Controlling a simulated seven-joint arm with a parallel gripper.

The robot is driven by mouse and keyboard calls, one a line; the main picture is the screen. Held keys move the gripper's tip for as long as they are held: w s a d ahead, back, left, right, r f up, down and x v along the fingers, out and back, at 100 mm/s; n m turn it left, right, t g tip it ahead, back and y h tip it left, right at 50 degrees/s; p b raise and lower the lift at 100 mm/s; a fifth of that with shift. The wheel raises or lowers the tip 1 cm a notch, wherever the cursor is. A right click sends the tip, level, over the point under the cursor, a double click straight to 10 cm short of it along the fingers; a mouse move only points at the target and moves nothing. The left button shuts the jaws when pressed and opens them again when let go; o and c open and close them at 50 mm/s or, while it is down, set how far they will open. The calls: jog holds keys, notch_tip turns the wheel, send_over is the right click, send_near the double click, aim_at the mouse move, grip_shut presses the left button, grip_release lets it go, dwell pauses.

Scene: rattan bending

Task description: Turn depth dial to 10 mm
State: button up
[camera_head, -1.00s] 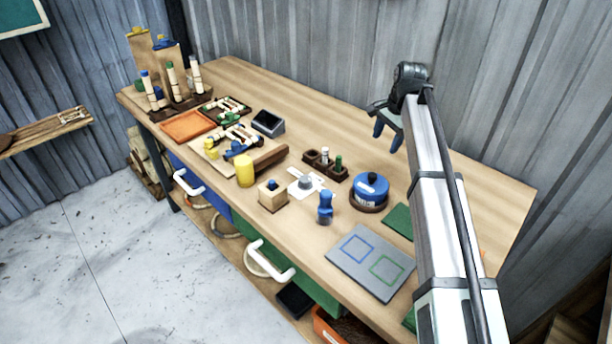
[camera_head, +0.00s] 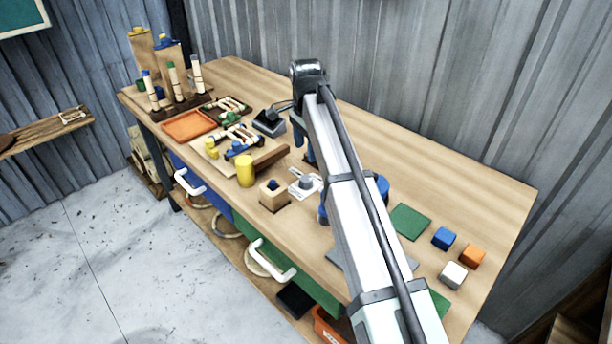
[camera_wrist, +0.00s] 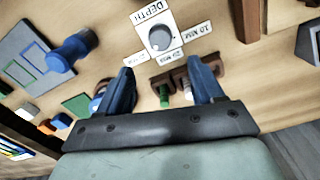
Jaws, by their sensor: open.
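The depth dial (camera_wrist: 159,38) is a grey round knob on a white plate marked DEPTH. A label reading 10 MM (camera_wrist: 197,30) lies on its right in the wrist view. Another label, apparently 20 MM (camera_wrist: 167,57), lies below it, and one at the lower left is too blurred to read. The knob's pointing direction is unclear. In the head view the dial (camera_head: 305,183) sits just left of my arm. My gripper (camera_wrist: 162,72) is open and empty above the table. In the wrist view the dial appears beyond the gap between its blue fingertips, apart from them.
A dark rack with a green peg (camera_wrist: 164,96) and a pale peg shows between my fingers. My arm hides part of the table.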

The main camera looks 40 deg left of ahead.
aim_at(306, 178)
notch_tip(306, 178, down, 11)
dwell(0.4)
jog(key=shift+c, duration=0.4)
jog(key=c, duration=1)
